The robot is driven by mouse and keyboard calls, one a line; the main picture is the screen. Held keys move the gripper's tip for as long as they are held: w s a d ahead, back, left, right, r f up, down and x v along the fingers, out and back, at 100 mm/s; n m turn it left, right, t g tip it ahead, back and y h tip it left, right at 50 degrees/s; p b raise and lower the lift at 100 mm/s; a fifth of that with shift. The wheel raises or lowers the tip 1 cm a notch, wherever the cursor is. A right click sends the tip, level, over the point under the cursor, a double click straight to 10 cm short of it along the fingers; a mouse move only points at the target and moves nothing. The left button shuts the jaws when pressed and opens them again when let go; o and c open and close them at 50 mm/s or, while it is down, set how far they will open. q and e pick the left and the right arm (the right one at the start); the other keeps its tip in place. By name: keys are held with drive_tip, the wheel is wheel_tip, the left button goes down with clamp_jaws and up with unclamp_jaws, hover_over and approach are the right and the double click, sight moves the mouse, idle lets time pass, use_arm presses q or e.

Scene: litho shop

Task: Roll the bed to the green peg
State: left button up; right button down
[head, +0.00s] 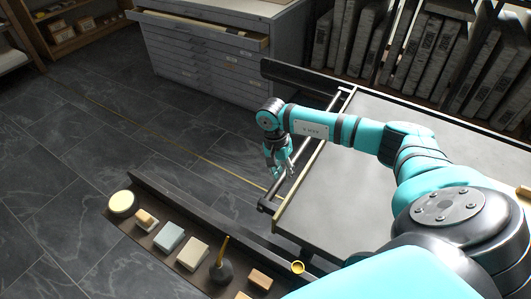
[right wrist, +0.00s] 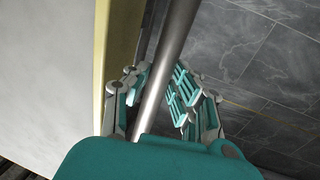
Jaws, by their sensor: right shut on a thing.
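The bed (head: 350,195) is a flat grey slab with a brass-coloured edge. It fills the middle right of the head view, and its pale top (right wrist: 50,70) is at the left in the right wrist view. A metal bar handle (head: 321,122) runs along its left end, a little apart from the edge. My right gripper (head: 281,172) is shut on this bar; in the right wrist view the bar (right wrist: 174,40) passes between the fingers (right wrist: 158,92). I do not see a green peg. My left gripper is not in view.
Dark rails (head: 290,73) and (head: 210,215) flank the bed's path. A shelf (head: 150,240) with several blocks and a round tin (head: 122,203) lies along the near rail. A grey flat-file cabinet (head: 205,65) stands behind. Slabs (head: 415,55) are racked at the back. The floor at left is clear.

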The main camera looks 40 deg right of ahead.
sight(309, 187)
drive_tip(key=s+d, duration=0.1)
drive_tip(key=s, duration=0.1)
drive_tip(key=s+d, duration=0.1)
drive_tip(key=s, duration=0.2)
drive_tip(key=s+d, duration=0.1)
drive_tip(key=s, duration=0.2)
drive_tip(key=shift+d+r+p, duration=0.15)
drive_tip(key=shift+p, duration=0.2)
drive_tip(key=shift+w, duration=0.1)
drive_tip(key=shift+w, duration=0.1)
drive_tip(key=c, duration=1.1)
unclamp_jaws()
drive_tip(key=shift+s, duration=0.25)
drive_tip(key=shift+w+r, duration=0.1)
drive_tip(key=shift+r, duration=0.05)
drive_tip(key=r, duration=0.3)
drive_tip(key=w+r, duration=0.1)
drive_tip(key=r, duration=0.3)
drive_tip(key=w+a+r, duration=0.1)
drive_tip(key=r, duration=0.3)
drive_tip(key=shift+r, duration=0.15)
